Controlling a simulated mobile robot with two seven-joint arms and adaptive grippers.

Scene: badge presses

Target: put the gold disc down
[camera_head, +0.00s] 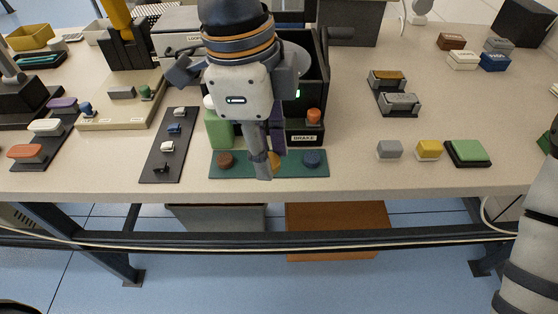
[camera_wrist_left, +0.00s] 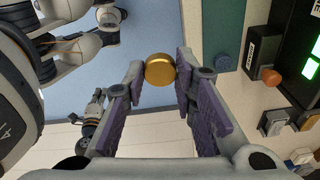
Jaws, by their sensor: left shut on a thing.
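My left gripper (camera_head: 267,165) reaches down from the top middle of the head view, over the front of the table. It is shut on the gold disc (camera_wrist_left: 160,68), which sits between its fingertips in the left wrist view. In the head view only an edge of the gold disc (camera_head: 277,160) shows beside the finger. A teal mat (camera_head: 245,170) lies beneath or just behind the fingertips; I cannot tell the gap. A brown disc (camera_head: 225,160) lies at its left end and a blue disc (camera_head: 312,158) at its right end.
A dark strip with small switches (camera_head: 168,150) lies left. Grey (camera_head: 390,150) and yellow (camera_head: 428,149) blocks stand right, with clear table between.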

